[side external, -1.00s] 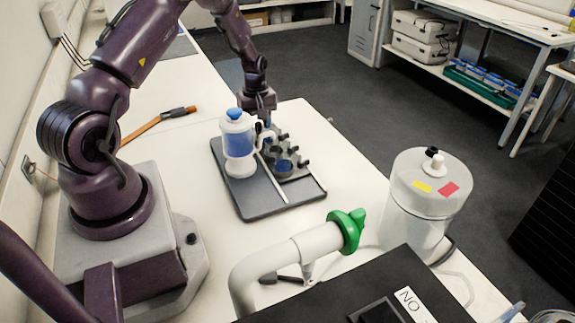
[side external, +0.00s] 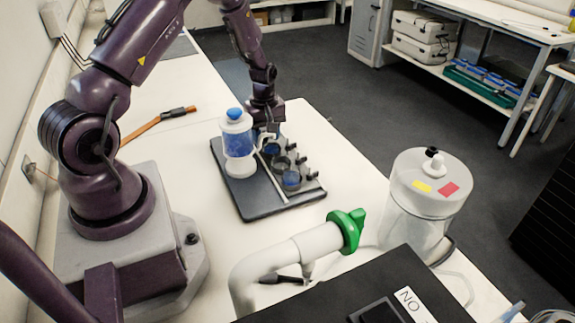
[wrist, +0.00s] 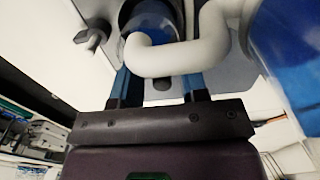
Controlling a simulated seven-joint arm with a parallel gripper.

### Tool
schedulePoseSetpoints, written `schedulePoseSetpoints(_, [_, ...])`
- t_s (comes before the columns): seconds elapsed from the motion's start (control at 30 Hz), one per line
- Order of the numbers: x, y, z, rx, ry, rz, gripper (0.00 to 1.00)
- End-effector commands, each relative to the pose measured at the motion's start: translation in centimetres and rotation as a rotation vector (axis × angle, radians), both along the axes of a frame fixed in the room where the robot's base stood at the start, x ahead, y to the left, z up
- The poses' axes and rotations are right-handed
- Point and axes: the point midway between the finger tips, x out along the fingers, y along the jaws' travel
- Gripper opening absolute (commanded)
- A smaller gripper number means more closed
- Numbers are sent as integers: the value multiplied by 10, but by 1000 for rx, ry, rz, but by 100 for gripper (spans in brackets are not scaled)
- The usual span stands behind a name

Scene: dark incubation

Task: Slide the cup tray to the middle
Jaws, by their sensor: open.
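The cup tray (side external: 309,187) is a dark grey holder with pegs along its right side. It lies on the right part of a flat grey board (side external: 266,211), to the right of a pale rail (side external: 272,181). Contact cannot be told.
A white and blue dispenser (side external: 238,145) stands on the board left of the rail. Its curved white spout (wrist: 165,57) crosses in front of my fingers in the wrist view. A white pipe with a green valve (side external: 347,231) and a clear-walled vessel (side external: 420,190) stand nearer the camera.

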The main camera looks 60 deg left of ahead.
Motion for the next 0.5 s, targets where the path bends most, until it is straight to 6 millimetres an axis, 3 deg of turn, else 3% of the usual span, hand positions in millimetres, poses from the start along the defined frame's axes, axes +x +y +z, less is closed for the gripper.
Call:
schedulePoseSetpoints(0.17, [0, 0, 1, 0, 0, 0, 40])
schedulePoseSetpoints(0.5, [0, 0, 27, 2, -1, -2, 40])
